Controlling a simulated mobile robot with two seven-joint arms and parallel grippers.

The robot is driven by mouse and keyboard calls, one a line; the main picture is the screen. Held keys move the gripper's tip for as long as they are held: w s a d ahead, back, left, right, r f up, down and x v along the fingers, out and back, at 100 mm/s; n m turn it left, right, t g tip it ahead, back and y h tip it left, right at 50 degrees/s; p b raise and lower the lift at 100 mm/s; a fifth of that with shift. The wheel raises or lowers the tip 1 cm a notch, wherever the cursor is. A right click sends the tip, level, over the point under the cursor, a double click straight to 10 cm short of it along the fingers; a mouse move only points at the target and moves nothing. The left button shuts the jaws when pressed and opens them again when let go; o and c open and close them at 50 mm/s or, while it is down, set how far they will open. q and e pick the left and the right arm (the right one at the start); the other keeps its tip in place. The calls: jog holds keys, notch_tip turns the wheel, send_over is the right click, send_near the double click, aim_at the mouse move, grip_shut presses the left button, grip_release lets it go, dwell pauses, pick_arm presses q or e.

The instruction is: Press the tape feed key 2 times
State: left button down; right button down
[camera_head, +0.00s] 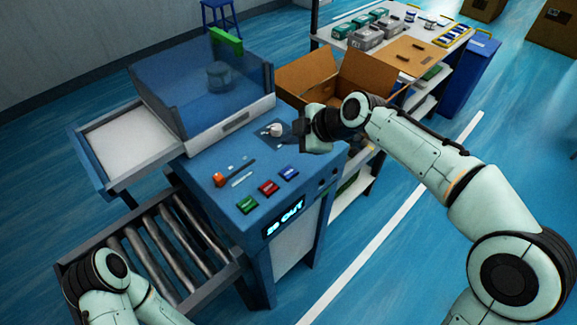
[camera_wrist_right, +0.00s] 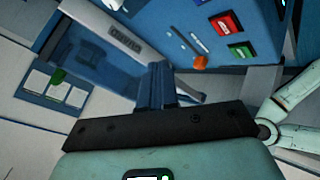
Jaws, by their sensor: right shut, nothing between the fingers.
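A blue machine panel (camera_head: 225,170) carries a row of three keys: green (camera_head: 247,204), red (camera_head: 269,187) and blue (camera_head: 288,173). Their labels are too small to read, so I cannot tell which is the tape feed key. In the right wrist view the red key (camera_wrist_right: 227,23) and green key (camera_wrist_right: 241,49) show at the upper right. My right gripper (camera_head: 291,131) is above the panel's back right part, beyond the keys and apart from them. Its fingers (camera_wrist_right: 161,84) are shut and empty. My left arm shows at the lower left; its gripper is out of view.
An orange knob (camera_head: 218,180) and a white round knob (camera_head: 275,130) are on the panel. A lit display (camera_head: 285,218) is on the front. A clear blue hood (camera_head: 200,85) stands behind, rollers (camera_head: 165,240) left, an open cardboard box (camera_head: 320,80) beyond my right gripper.

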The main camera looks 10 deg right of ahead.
aim_at(291, 174)
pick_arm(q)
jog(key=shift+s+f, duration=0.1)
jog(key=shift+s, duration=0.05)
pick_arm(e)
jog(key=shift+s, duration=0.1)
jog(key=shift+f, duration=0.15)
